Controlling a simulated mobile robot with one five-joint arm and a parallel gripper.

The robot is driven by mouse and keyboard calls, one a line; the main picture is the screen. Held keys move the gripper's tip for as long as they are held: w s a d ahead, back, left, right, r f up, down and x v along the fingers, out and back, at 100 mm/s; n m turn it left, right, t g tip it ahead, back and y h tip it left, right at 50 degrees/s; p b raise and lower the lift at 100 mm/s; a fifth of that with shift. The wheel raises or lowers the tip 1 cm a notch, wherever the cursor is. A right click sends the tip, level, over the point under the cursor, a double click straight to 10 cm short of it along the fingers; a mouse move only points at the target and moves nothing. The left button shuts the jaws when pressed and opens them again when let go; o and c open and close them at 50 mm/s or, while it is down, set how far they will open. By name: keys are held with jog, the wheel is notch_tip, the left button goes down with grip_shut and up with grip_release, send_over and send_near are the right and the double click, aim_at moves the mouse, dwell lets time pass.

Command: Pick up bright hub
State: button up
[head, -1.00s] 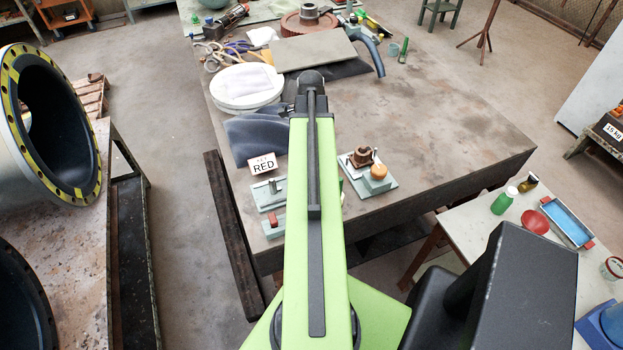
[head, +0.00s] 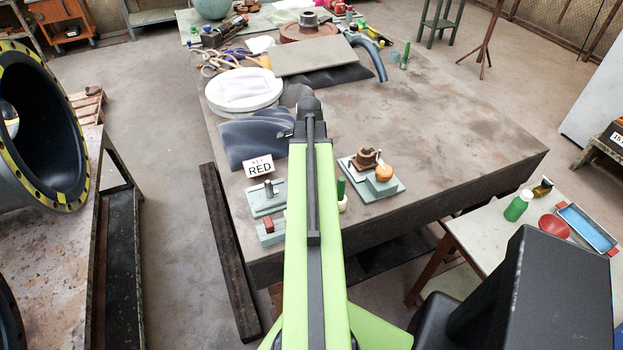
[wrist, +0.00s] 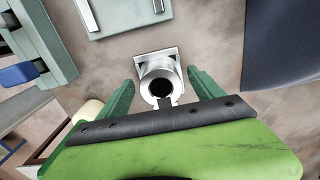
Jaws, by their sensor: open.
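The bright hub (wrist: 158,82) is a shiny metal collar with a dark bore on a square flange, resting on the brown worktop in the wrist view. My gripper (wrist: 161,78) is open, its two green fingers on either side of the hub in the picture, with a gap to each. I see no contact, and the height of the fingertips above the worktop is hard to tell. In the head view my arm hides the hub and the fingers.
A pale plate with a pin (wrist: 120,20) lies just beyond the hub, a grey-green fixture with a blue block (wrist: 20,73) to the left, a dark sheet (wrist: 283,45) to the right.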

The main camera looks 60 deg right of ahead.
jog(key=shift+r, duration=0.1)
grip_shut()
dwell(0.3)
notch_tip(320, 180, up, 10)
jog(key=p, duration=1)
